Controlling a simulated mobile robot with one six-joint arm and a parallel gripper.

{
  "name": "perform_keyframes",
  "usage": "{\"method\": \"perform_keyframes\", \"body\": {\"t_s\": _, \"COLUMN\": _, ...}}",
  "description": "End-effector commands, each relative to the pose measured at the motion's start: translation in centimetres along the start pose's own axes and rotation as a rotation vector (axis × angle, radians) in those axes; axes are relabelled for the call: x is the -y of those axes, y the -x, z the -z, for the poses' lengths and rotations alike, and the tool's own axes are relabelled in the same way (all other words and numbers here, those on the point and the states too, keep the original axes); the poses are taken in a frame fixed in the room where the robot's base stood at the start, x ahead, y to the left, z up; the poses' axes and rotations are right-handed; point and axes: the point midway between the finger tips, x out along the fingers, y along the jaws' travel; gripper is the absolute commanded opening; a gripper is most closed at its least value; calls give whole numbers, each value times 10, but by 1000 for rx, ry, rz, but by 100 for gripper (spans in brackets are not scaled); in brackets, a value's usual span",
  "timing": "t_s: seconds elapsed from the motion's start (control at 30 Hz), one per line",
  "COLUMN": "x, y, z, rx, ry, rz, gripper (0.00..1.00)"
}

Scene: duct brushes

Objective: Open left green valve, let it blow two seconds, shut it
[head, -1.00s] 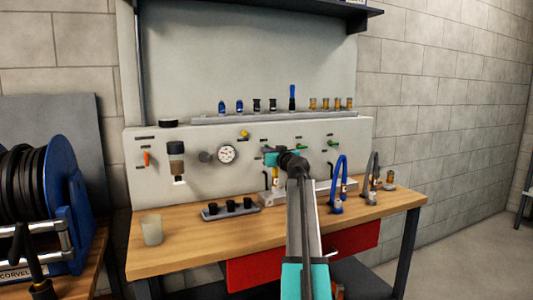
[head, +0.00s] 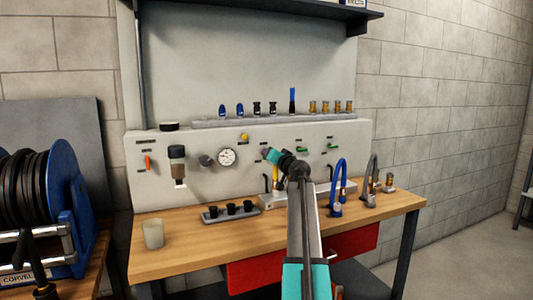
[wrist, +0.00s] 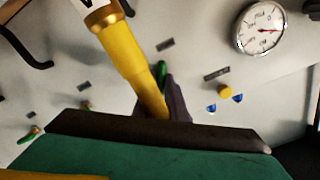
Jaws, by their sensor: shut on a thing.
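The left green valve's lever (wrist: 161,72) shows in the wrist view between the dark fingers of my gripper (wrist: 172,97), partly hidden by them and by a yellow hose (wrist: 138,65). My gripper is shut on this lever. The lever stands at a different angle from the other two green valves. In the head view my gripper (head: 266,153) is at the panel, tilted, and covers the left valve. The middle green valve (head: 302,150) and right green valve (head: 333,146) are clear of it.
A pressure gauge (head: 227,157) and a yellow knob (head: 244,137) are left of my gripper. A blue hose (head: 342,170) and a grey hose (head: 374,170) arch over the bench at right. A black-cup tray (head: 216,217) and a clear cup (head: 153,233) stand on the bench (head: 185,250).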

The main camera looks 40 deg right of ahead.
Motion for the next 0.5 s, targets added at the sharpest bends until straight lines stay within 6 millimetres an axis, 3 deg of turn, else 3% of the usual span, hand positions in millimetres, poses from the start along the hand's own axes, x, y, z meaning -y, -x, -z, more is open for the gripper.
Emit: {"method": "perform_keyframes", "body": {"t_s": 0.5, "x": 4, "y": -2, "z": 2, "rx": 2, "ry": -494, "rz": 5, "gripper": 0}}
